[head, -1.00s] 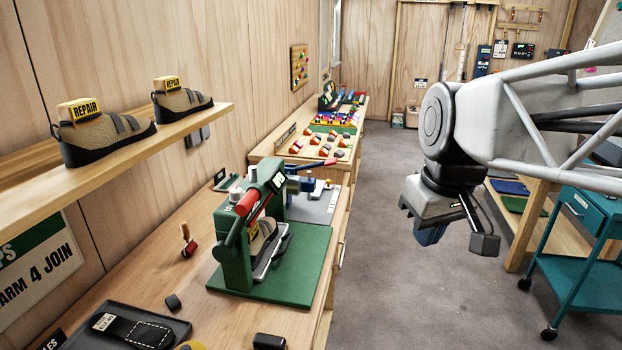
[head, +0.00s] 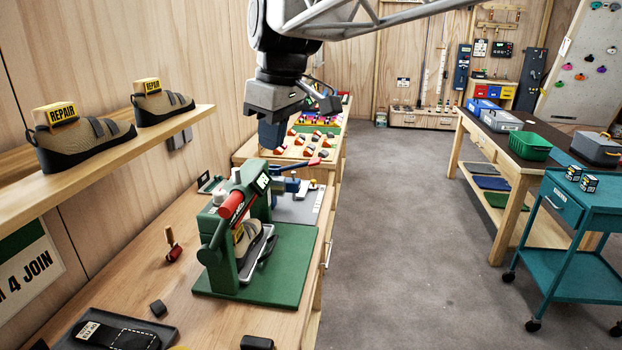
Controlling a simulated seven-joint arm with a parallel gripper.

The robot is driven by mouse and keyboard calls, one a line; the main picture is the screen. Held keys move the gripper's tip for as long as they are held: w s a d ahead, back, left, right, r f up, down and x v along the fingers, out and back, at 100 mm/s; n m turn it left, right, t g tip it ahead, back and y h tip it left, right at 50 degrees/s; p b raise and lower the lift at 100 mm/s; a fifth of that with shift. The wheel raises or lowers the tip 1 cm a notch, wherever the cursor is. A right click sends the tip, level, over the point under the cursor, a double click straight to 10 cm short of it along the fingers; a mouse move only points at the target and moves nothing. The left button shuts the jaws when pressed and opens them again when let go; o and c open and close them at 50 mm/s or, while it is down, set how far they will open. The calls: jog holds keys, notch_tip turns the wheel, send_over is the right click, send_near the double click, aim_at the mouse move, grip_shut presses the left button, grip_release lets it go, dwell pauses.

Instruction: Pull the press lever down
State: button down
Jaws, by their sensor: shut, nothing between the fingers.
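The green press (head: 222,268) stands on a green base plate (head: 291,265) on the workbench. Its lever has a red grip (head: 230,204) and is raised, slanting up along the press's front.
A shelf (head: 90,180) with two shoes marked REPAIR juts from the left wall. A dark tray (head: 72,338), a small red-headed roller (head: 173,250) and dark blocks lie on the workbench (head: 140,280). A teal cart (head: 585,240) stands at right. The central floor is open.

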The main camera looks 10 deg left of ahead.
jog(key=a+r+n, duration=0.3)
jog(key=a, duration=0.7)
jog(key=shift+s+g, duration=0.25)
jog(key=shift+g, duration=0.05)
jog(key=shift+d+f, duration=0.2)
jog(key=shift+f, duration=6.3)
jog(key=shift+d, duration=0.1)
